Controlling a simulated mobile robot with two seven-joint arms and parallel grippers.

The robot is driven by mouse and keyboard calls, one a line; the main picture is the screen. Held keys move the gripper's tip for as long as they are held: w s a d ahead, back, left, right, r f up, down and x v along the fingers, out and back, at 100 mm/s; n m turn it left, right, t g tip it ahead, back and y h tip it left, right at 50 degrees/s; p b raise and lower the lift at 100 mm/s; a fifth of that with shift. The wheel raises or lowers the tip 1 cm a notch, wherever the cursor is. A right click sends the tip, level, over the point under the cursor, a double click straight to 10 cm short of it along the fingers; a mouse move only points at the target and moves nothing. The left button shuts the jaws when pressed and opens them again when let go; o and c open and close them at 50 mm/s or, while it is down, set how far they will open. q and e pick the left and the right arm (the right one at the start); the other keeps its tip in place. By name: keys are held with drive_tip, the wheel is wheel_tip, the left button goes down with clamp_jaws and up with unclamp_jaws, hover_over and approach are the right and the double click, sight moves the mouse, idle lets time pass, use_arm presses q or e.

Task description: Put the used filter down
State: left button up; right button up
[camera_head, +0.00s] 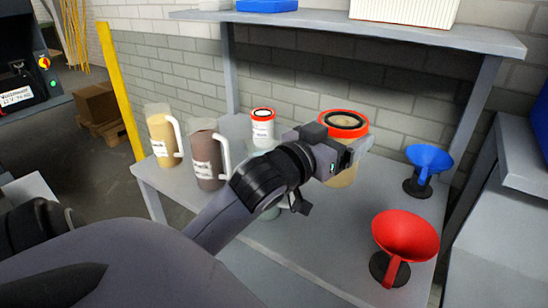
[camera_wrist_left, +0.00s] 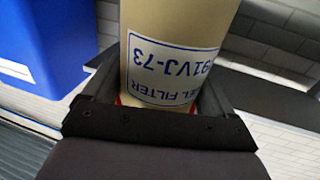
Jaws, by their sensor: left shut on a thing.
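My left gripper (camera_head: 345,155) is shut on the used filter, a beige cylinder with a red ring on top (camera_head: 344,122). The gripper covers part of its side in the head view. In the left wrist view, the beige body (camera_wrist_left: 185,25) stands between the fingers, with an upside-down label reading "FUEL FILTER" and "91VJ-73". The filter looks about upright over the back of the grey table (camera_head: 300,255). I cannot tell whether its base touches the table. A white filter with a red top (camera_head: 262,130) stands further left at the back. My right gripper is not in view.
A beige jug (camera_head: 160,138) and a brown jug (camera_head: 205,160) stand on the table's left part. A blue funnel (camera_head: 428,160) and a red funnel (camera_head: 404,236) stand at the right. A shelf (camera_head: 390,32) hangs above the back. The front middle looks clear.

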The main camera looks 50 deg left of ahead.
use_arm(q)
drive_tip(key=shift+w+a+r, duration=0.15)
drive_tip(key=shift+r, duration=0.2)
drive_tip(key=shift+f+b, duration=1.85)
drive_tip(key=shift+f, duration=7.9)
drive_tip(key=shift+f, duration=0.15)
drive_tip(key=o, duration=1.6)
drive_tip(key=shift+f, duration=0.1)
